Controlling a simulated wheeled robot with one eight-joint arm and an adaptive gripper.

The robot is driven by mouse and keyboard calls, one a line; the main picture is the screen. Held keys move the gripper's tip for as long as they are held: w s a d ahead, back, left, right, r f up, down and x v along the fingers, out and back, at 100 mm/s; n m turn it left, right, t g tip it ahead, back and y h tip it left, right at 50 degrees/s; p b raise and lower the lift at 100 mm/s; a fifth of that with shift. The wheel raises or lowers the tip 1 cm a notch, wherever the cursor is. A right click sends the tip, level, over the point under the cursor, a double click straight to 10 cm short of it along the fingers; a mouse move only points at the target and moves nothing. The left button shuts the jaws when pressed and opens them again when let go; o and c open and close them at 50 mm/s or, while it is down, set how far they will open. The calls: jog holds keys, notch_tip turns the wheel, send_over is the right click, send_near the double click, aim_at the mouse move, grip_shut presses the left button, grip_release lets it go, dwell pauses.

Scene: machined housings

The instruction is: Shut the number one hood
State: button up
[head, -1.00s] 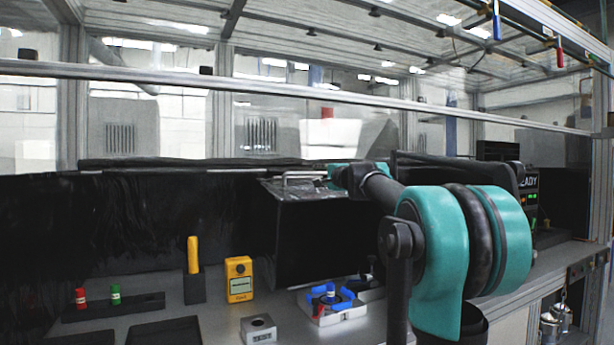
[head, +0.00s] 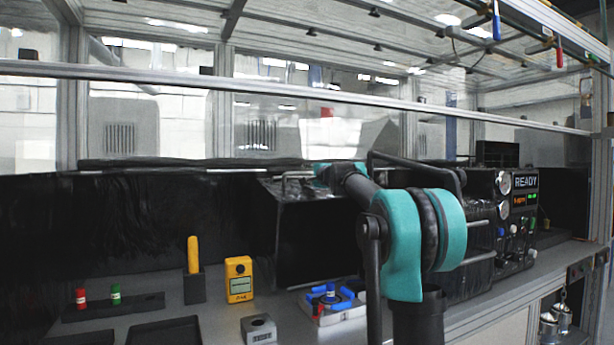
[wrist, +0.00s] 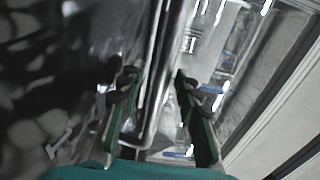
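A dark hood (head: 305,235) with a glossy upper face stands at the middle of the bench in the head view. A silver bar handle (head: 292,176) lies along its top edge. I cannot read any number on it. My gripper's end is mostly hidden by my teal arm in the head view, near that top edge. In the wrist view my gripper (wrist: 153,78) is open, its two green-and-black fingers apart. A shiny metal edge or bar (wrist: 153,105) runs between the fingers; I cannot tell whether they touch it.
A yellow meter (head: 239,281), a black holder with a yellow stick (head: 194,270), a grey block (head: 258,329) and a white tray with blue parts (head: 332,306) stand in front. A panel reading READY (head: 525,182) is at right. A metal rail (head: 300,90) crosses above.

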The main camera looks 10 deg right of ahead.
grip_shut()
jog(key=shift+s, duration=0.1)
